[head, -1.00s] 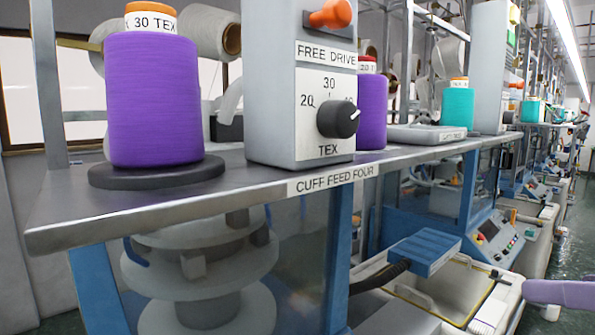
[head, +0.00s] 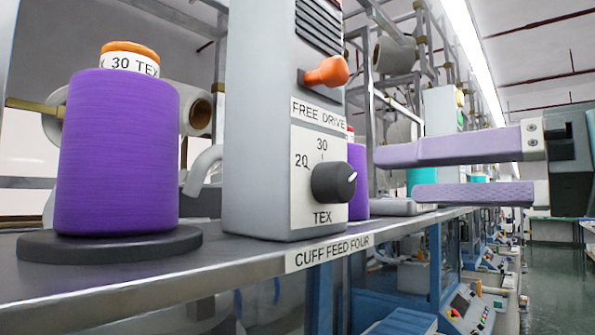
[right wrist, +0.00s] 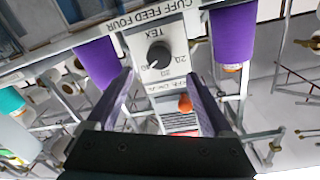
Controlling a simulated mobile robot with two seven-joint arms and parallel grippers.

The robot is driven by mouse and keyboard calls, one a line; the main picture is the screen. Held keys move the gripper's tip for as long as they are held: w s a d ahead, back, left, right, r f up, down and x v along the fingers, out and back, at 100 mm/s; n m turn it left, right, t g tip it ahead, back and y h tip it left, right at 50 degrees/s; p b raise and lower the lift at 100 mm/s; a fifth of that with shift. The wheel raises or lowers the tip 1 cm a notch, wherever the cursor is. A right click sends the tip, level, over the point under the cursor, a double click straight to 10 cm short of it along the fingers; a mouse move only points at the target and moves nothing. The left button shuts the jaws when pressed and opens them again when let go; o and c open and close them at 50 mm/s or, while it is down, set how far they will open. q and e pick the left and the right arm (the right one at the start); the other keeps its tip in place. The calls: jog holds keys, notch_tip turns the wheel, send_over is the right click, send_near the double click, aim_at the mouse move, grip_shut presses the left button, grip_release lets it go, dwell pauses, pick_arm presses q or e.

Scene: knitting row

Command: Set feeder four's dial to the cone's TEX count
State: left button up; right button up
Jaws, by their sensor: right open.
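A purple yarn cone (head: 118,150) stands on a dark round base at the left; its top band reads 30 TEX. The grey feeder box (head: 255,130) beside it stands above a CUFF FEED FOUR label (head: 328,252). Its black dial (head: 334,182) has 20 at left, 30 at top and TEX below. The dial's white mark points up and right, away from 30, toward the side with 40 in the right wrist view (right wrist: 159,55). My right gripper (head: 394,176) is open and empty, right of the dial and apart from it. My left gripper is not in view.
An orange lever (head: 327,72) sticks out above the dial, by the FREE DRIVE label. The metal shelf edge (head: 150,290) runs below; the aisle at right is clear.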

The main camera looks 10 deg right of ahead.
aim_at(346, 181)
jog(key=p+x, duration=0.4)
jog(key=x, duration=0.2)
jog(key=shift+w+a+r, duration=0.1)
jog(key=shift+w+r, duration=0.05)
jog(key=shift+r, duration=0.05)
jog(key=shift+w+a+f+p, duration=0.25)
jog(key=shift+w+a+p, duration=0.1)
jog(key=shift+w+p, duration=0.1)
grip_shut()
